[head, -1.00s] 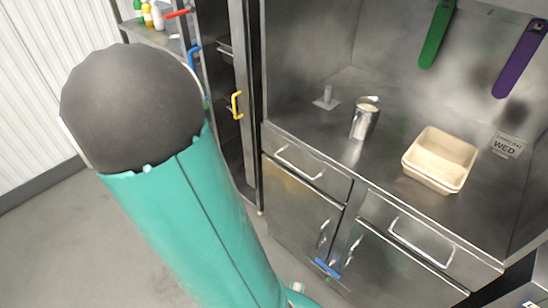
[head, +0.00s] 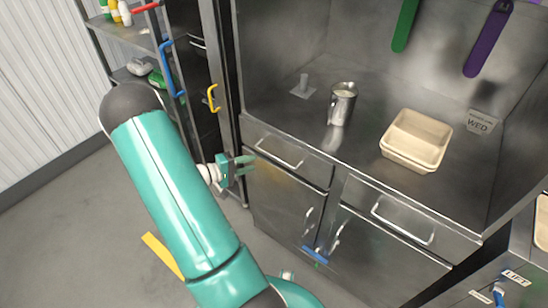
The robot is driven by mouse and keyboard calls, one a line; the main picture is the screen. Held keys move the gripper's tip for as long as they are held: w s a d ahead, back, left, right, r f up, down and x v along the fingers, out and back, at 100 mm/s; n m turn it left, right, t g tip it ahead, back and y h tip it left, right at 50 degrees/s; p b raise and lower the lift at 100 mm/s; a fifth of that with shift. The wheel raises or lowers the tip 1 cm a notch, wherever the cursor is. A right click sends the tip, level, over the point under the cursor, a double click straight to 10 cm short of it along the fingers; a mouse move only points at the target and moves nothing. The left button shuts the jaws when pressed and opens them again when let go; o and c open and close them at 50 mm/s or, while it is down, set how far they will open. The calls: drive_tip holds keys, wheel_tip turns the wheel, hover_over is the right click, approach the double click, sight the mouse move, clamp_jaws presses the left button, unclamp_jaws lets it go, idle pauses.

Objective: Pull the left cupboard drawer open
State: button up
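The left cupboard drawer (head: 311,168) is shut in the steel cupboard's front, with a silver bar handle (head: 277,152) across its face. My gripper (head: 247,167) is in front of the cupboard, just left of this handle and apart from it in the picture. Its teal fingers point right and appear spread with a gap between them, with nothing seen between them. My teal arm fills the left middle of the head view.
The right drawer (head: 452,234) is shut, with its own handle (head: 402,222). Two door handles sit below. On the counter stand a metal cup (head: 342,104) and a beige tray (head: 417,139). A dark rack with a yellow handle (head: 213,97) stands left. Floor is open at lower left.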

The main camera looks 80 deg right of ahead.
sight(274, 157)
drive_tip(key=x, duration=1)
drive_tip(key=shift+s+d+f, duration=0.1)
drive_tip(key=shift+f, duration=0.05)
clamp_jaws()
